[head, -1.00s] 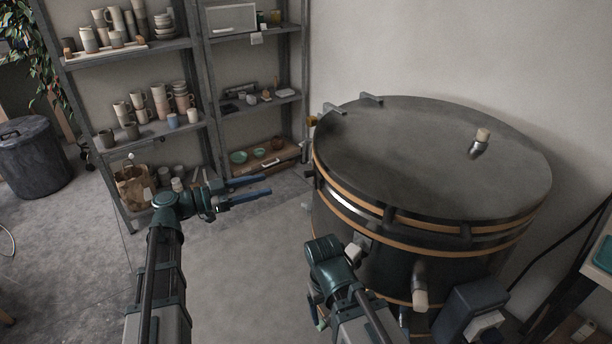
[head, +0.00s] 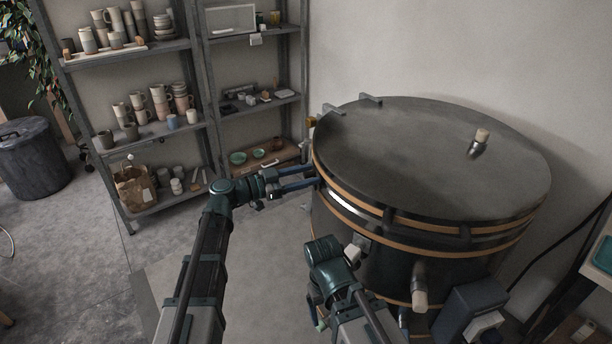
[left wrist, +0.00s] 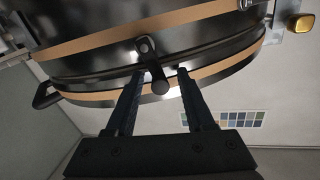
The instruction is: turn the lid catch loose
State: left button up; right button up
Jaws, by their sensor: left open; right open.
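The lid catch (left wrist: 152,68) shows in the left wrist view as a dark short bar with a round end, pivoted on the side of the drum-shaped kiln (head: 385,260). My left gripper (head: 318,177) is open at the kiln's left side, just below the lid rim. In the left wrist view the fingers of my left gripper (left wrist: 158,75) lie on either side of the catch's round end, with gaps; their depth relative to it is unclear. The round lid (head: 420,150) lies flat on the kiln. My right gripper (head: 320,312) is low before the kiln, mostly hidden by its arm.
A shelf rack with pottery (head: 150,130) stands behind and left of my left arm. A pale-ended knob (head: 480,140) rises from the lid, and another pale-ended peg (head: 420,290) sticks out from the kiln's front. Open floor (head: 90,260) lies to the left.

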pick_arm(q)
grip_shut()
jog(key=shift+w, duration=0.1)
dwell(0.4)
jog(key=n, duration=0.2)
jog(key=w+n, duration=0.1)
jog(key=shift+w+a+f+n, duration=0.1)
jog(key=shift+a+f+n, duration=0.15)
jog(key=shift+n, duration=0.15)
jog(key=shift+w+a+f+n+g+b, duration=0.15)
jog(key=shift+w+f+n+b, duration=0.35)
jog(key=shift+n, duration=1.4)
jog(key=shift+w+f+n+g+b, duration=0.1)
jog(key=shift+f+n+g+b, duration=0.4)
jog(key=shift+n, duration=1.4)
jog(key=shift+w+a+f+n+t+b, duration=0.1)
jog(key=shift+w+f+n+b, duration=0.15)
jog(key=shift+f+n, duration=1.1)
jog(key=shift+r+n, duration=0.55)
jog(key=shift+n, duration=0.1)
